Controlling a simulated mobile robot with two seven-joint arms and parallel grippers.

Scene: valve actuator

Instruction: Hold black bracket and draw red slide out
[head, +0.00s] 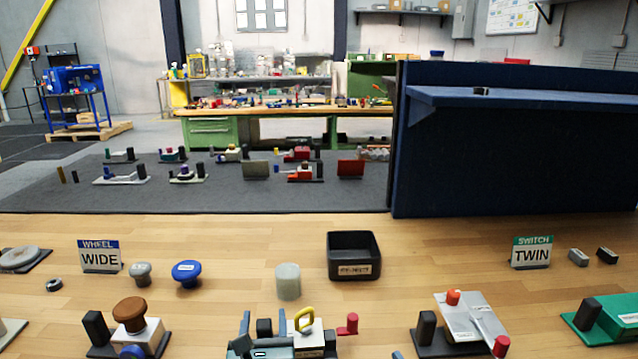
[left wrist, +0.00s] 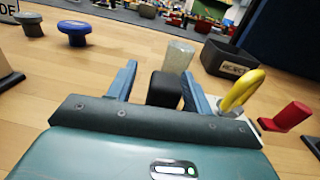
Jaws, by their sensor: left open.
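The black bracket (head: 264,327) stands upright on a fixture at the bottom centre of the head view. It also shows in the left wrist view (left wrist: 164,88). The fixture has a white block (head: 308,340) with a yellow loop handle (head: 304,318). The red slide (head: 348,323) sticks out on the right of this block, and also shows in the left wrist view (left wrist: 287,116). My left gripper (left wrist: 160,72) is open, its two blue fingers on either side of the black bracket. I cannot tell whether they touch it. My right gripper is not clearly seen.
A similar fixture with a silver top (head: 469,317) and red parts stands to the right. A brown-knobbed fixture (head: 130,320) stands left. A translucent cylinder (head: 288,282) and a black bin (head: 354,257) are behind. Bare wood (head: 220,300) lies between.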

